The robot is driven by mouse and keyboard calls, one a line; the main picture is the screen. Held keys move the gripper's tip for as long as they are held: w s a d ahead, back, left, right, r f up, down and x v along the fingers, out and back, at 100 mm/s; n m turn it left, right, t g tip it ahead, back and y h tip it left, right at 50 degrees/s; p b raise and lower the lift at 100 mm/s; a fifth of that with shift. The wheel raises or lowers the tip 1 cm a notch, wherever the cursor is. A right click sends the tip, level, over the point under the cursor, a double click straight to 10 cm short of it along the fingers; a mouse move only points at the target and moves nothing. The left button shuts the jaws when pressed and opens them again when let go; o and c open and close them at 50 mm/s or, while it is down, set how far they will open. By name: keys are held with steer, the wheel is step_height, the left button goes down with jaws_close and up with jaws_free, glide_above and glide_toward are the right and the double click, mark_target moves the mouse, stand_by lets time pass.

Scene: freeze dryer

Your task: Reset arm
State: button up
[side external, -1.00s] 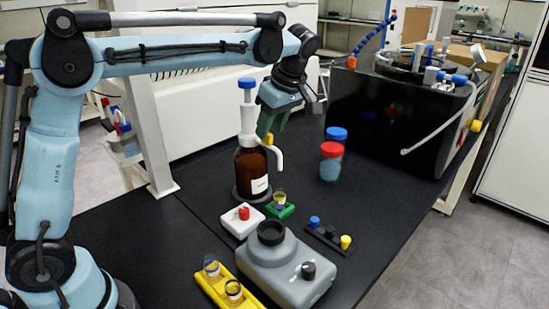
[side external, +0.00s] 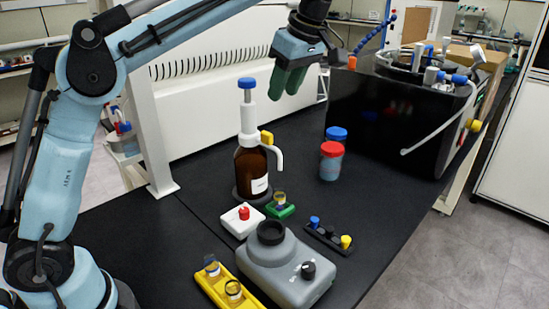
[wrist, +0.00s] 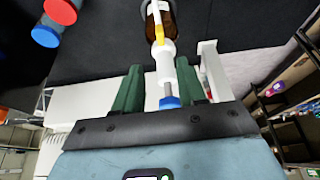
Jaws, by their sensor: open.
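My gripper (side external: 289,82) hangs in the air above the bench, to the upper right of the brown dispenser bottle (side external: 250,170), with its green fingers pointing down. In the wrist view my gripper (wrist: 162,88) has its two green fingers spread apart with nothing held between them. The bottle's white pump with a blue cap (wrist: 169,101) shows in the gap between the fingers, lower down on the bench side. The bottle stands upright on the black bench and is apart from the gripper.
A grey vortex mixer (side external: 285,270), a yellow rack (side external: 225,288), a white block with a red knob (side external: 242,220) and a green holder (side external: 281,210) stand at the front. Red- and blue-capped jars (side external: 331,160) stand right of the bottle. The black freeze dryer (side external: 385,115) is behind.

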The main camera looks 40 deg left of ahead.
steer(key=shift+s, duration=0.1)
steer(key=s+a+f+m+t+h, duration=0.1)
steer(key=s+f+m+t+h, duration=0.3)
steer(key=s+f+m, duration=1.2)
steer(key=m+t, duration=0.2)
steer(key=t, duration=0.1)
steer(key=shift+s, duration=0.2)
